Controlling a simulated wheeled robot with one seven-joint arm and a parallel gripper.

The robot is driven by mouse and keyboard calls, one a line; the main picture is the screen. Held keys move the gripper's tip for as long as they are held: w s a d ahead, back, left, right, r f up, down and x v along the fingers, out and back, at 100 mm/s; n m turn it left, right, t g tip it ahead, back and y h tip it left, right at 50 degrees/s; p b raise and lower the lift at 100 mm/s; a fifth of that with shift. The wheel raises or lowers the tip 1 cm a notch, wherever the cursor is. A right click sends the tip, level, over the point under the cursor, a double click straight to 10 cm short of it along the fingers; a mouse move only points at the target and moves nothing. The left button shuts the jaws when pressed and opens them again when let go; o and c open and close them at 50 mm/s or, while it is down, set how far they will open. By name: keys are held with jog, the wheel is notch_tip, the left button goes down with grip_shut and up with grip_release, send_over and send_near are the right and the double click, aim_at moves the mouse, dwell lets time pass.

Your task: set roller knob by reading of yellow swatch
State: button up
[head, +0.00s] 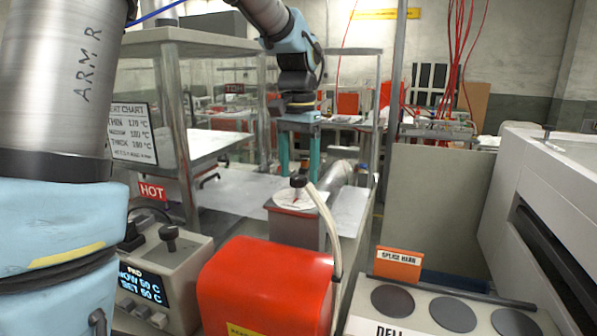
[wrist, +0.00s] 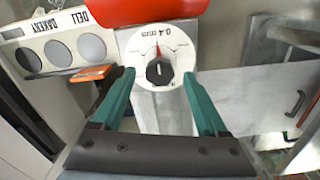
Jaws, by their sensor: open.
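My gripper (head: 300,178) is open, its teal fingers pointing down above a round white dial (head: 292,199) with a dark upright knob or stem at its centre. A grey control box (head: 190,262) has a dark knob (head: 169,237) on top and a display (head: 141,287) that seems to show NOW 60 C and SET 60 C. I cannot make out a yellow swatch.
A heat chart (head: 133,133) lists thin, medium and thick with temperatures, small to read. A red "HOT" sign (head: 152,192) hangs below it. A red housing (head: 265,290) stands in front of the dial. A panel with grey discs (head: 453,314) and an orange "SPLICE HERE" sign (head: 398,262) are right.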

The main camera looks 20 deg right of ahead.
aim_at(298, 177)
notch_tip(298, 177, up, 10)
jog(key=b, duration=0.1)
jog(key=shift+b, duration=0.3)
dwell(0.3)
